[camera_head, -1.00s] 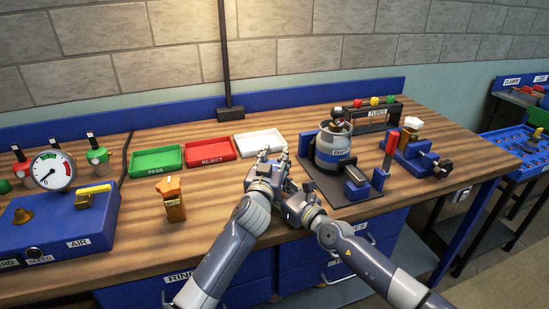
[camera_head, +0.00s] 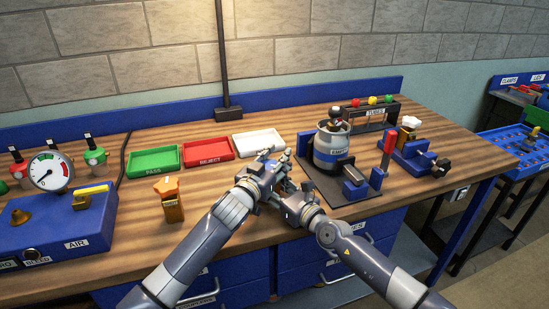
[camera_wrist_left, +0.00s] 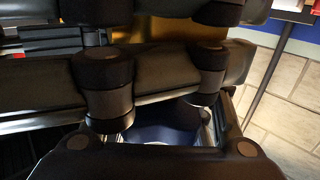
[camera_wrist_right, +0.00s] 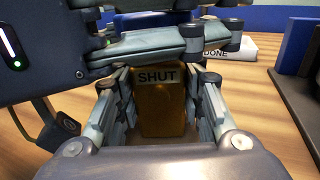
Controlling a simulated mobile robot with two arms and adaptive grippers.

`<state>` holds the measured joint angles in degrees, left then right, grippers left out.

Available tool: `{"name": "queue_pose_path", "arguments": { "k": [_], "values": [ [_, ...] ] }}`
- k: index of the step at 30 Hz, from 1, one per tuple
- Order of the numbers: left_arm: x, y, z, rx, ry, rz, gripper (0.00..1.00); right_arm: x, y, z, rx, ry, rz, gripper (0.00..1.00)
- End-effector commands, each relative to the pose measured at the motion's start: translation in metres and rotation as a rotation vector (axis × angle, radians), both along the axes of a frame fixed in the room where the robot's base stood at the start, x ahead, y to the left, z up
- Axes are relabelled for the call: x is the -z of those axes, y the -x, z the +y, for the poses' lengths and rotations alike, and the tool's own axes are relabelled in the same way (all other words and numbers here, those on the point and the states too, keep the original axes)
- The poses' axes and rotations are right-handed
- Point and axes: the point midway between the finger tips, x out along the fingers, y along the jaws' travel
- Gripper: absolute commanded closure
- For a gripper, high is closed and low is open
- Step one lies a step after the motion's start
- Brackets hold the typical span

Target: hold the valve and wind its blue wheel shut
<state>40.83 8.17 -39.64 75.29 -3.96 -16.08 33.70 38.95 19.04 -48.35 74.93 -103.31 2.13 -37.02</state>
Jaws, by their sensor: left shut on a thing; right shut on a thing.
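The valve's brass body (camera_wrist_right: 160,110), with a "SHUT" label on it, sits between the fingers of my right gripper (camera_wrist_right: 160,100), which is shut on it. In the head view my right gripper (camera_head: 288,187) is at the front of the bench, and the valve is hidden by the hands. My left gripper (camera_head: 272,160) is right above and beside it, shut. In the left wrist view its dark fingers (camera_wrist_left: 155,80) fill the picture. A blue patch (camera_wrist_left: 165,133) between them looks like the wheel, mostly covered. Brass (camera_wrist_left: 170,28) shows behind the fingers.
A white tray (camera_head: 259,144) lies just behind the hands, with the red reject tray (camera_head: 208,152) and green pass tray (camera_head: 154,162) to its left. A brass valve with an orange wheel (camera_head: 170,198) stands left. A canister (camera_head: 331,150) on a dark base is close on the right.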

Motion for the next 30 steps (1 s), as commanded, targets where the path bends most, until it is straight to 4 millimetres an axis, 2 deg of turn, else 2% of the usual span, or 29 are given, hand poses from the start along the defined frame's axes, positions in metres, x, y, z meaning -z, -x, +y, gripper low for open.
{"name": "queue_pose_path", "arguments": {
  "k": [1,15,30],
  "values": [
    [-0.001,0.001,-0.002,0.037,-0.008,-0.007,0.92,-0.001,-0.004,-0.006,0.011,-0.002,-0.001,1.00],
    [-0.003,0.009,-0.013,0.314,-0.003,-0.008,0.92,-0.001,-0.003,-0.004,0.009,-0.002,0.001,1.00],
    [0.000,0.014,-0.015,0.455,0.005,0.000,0.93,0.000,-0.002,-0.003,0.007,-0.003,0.002,1.00]
  ]
}}
